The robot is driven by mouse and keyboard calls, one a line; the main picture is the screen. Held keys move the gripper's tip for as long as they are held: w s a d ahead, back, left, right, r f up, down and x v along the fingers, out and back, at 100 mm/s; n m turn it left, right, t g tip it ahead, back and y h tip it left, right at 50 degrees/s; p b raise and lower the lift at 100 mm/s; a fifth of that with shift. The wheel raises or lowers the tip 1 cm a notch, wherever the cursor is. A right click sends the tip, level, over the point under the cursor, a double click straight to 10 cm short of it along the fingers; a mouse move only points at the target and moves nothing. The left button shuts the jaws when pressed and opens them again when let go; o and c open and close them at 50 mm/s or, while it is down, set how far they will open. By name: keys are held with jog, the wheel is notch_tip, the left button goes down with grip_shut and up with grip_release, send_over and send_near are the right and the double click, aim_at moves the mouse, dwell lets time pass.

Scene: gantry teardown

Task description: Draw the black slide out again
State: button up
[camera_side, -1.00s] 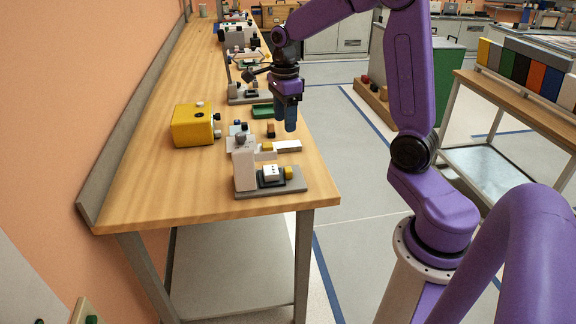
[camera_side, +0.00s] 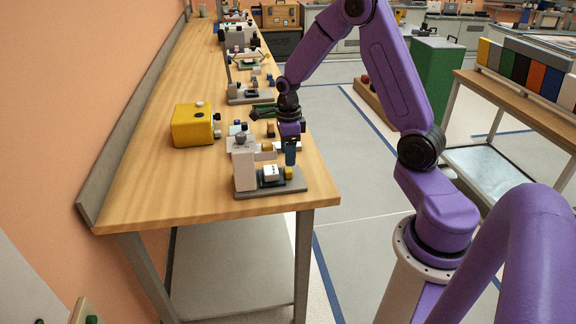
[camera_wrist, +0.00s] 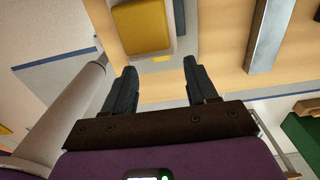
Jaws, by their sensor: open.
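The front fixture on the bench has a grey base plate (camera_side: 252,191) and a white upright tower (camera_side: 244,168). A small black slide (camera_side: 265,182) sits low on the plate, with a white dotted block (camera_side: 271,172) on it and a yellow end piece (camera_side: 289,173) at its right. My gripper (camera_side: 290,163) is open, pointing down just above and behind the yellow end piece. In the wrist view a yellow block (camera_wrist: 142,27), likely that end piece, lies beyond the two open fingertips (camera_wrist: 160,66). Nothing is between the fingers. The slide itself is not clear in the wrist view.
A yellow box (camera_side: 192,126) with knobs stands to the left on the bench (camera_side: 150,190). Several small parts and another fixture (camera_side: 250,97) stand farther back. A pale bar (camera_wrist: 270,35) lies to the right in the wrist view. The bench's front edge is close to the fixture.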

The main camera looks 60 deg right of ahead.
aim_at(288, 169)
jog(key=shift+f, duration=2.6)
